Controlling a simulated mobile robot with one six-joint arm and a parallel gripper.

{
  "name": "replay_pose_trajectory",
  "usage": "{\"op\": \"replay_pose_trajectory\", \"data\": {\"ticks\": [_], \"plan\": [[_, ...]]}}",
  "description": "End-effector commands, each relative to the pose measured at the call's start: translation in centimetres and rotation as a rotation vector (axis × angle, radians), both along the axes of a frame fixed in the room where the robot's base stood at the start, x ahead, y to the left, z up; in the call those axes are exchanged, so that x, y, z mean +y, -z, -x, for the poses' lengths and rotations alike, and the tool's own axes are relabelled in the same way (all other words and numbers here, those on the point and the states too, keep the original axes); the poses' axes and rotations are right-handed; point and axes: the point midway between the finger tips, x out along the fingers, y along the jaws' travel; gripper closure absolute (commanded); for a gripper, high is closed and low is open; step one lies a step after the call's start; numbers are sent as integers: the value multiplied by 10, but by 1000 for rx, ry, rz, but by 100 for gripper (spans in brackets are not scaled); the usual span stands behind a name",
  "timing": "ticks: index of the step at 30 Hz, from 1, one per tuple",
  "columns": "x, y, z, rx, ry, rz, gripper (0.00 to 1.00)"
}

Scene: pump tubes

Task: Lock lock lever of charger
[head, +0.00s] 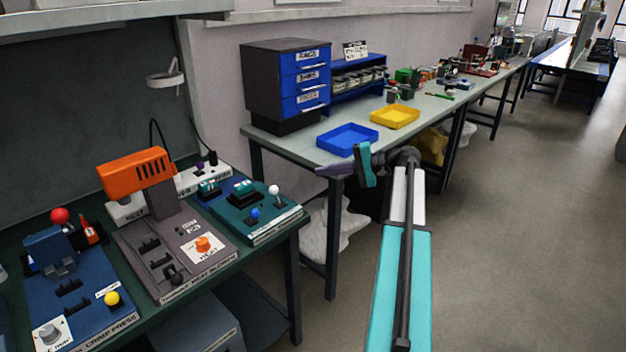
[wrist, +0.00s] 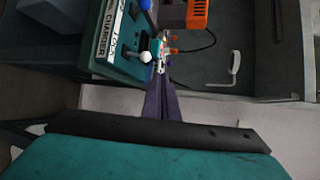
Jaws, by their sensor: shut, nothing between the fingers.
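The charger (head: 243,218) is a teal box at the right end of the green bench. Its lever with a white ball knob (head: 274,190) stands up near its right edge, beside a blue ball knob (head: 254,213). In the wrist view the charger (wrist: 122,62) is at upper left with its label readable, and the white knob (wrist: 145,57) appears just left of my fingertips. My gripper (head: 319,171) is shut and empty, pointing left toward the charger. In the head view a gap shows between it and the lever. The purple fingers also show in the wrist view (wrist: 160,75).
The orange-topped heat station (head: 135,172) and blue crimp press (head: 75,285) stand left of the charger. A second bench (head: 290,145) behind my gripper bears a blue tray (head: 347,138), a yellow tray (head: 395,116) and a drawer cabinet (head: 268,82). Open floor lies right.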

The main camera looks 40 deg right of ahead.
Motion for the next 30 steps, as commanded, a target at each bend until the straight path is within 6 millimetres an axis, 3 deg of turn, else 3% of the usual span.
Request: {"op": "replay_pose_trajectory", "data": {"ticks": [7, 30], "plan": [[-14, -12, 10, -1, 0, 1, 100], [-13, -13, 10, 0, -4, -1, 100]]}}
